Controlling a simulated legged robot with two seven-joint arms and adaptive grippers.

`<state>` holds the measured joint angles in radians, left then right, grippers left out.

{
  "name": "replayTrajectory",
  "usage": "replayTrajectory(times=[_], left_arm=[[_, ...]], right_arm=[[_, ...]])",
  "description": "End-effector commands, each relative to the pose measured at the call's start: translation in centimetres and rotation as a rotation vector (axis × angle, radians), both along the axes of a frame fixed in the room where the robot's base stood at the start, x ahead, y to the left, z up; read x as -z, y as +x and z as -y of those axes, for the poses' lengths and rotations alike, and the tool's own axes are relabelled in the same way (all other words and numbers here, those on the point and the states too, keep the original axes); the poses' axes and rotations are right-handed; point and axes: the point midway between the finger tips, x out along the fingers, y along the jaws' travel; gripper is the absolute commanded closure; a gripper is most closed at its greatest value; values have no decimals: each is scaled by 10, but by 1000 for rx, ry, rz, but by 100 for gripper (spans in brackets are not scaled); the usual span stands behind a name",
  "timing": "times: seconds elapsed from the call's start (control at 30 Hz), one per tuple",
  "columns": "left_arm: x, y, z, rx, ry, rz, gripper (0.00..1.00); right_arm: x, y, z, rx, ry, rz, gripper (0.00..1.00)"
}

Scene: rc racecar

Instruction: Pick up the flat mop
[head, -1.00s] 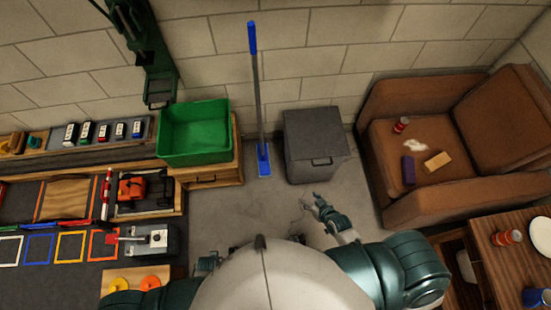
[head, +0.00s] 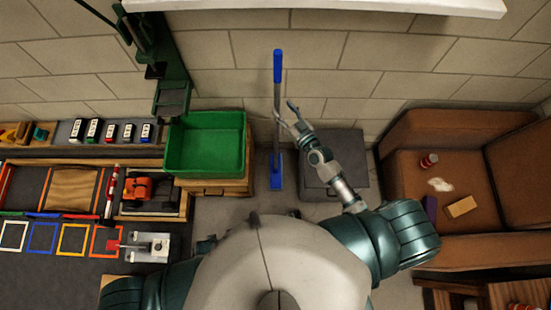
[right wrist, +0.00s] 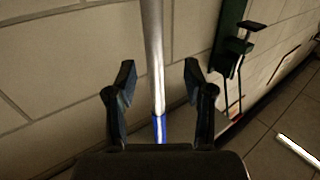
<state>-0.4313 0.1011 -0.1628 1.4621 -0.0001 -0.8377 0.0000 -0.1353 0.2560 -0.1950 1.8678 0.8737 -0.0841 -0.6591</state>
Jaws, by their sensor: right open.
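The flat mop stands upright against the wall, with a blue grip (head: 278,66), a grey pole and a blue flat head (head: 277,172) on the floor. My right gripper (head: 284,110) is open beside the pole in the head view. In the right wrist view the pole (right wrist: 152,50) runs between the spread fingers of my right gripper (right wrist: 160,76), and I see no finger closed on it. A blue part of the mop shows lower down. A small dark part beside my body may be my left gripper (head: 206,245); its fingers cannot be made out.
A green bin (head: 205,145) on a wooden cabinet (head: 222,187) stands left of the mop. A grey box (head: 340,150) stands right of it, partly behind my right arm. A brown armchair (head: 455,145) is farther right. A workbench is at the left.

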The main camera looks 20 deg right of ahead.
Motion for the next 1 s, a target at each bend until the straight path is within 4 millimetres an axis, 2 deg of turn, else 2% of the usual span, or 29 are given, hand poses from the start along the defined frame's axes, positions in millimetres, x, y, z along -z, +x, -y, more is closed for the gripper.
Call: replayTrajectory(times=[0.4,0.67,0.87,0.9,1.0], left_arm=[[-5,7,3,-1,-5,7,60],[-9,12,4,-1,-7,18,60],[-7,10,3,-2,-5,13,60],[-7,9,3,-2,-5,11,60],[-6,8,3,-2,-3,10,60]], right_arm=[[1,50,-14,0,0,-1,47],[1,52,-16,-1,-1,-2,47],[1,52,-15,-1,-1,-2,95],[1,52,-15,-1,-1,-2,100],[-1,53,-15,0,1,2,100]])
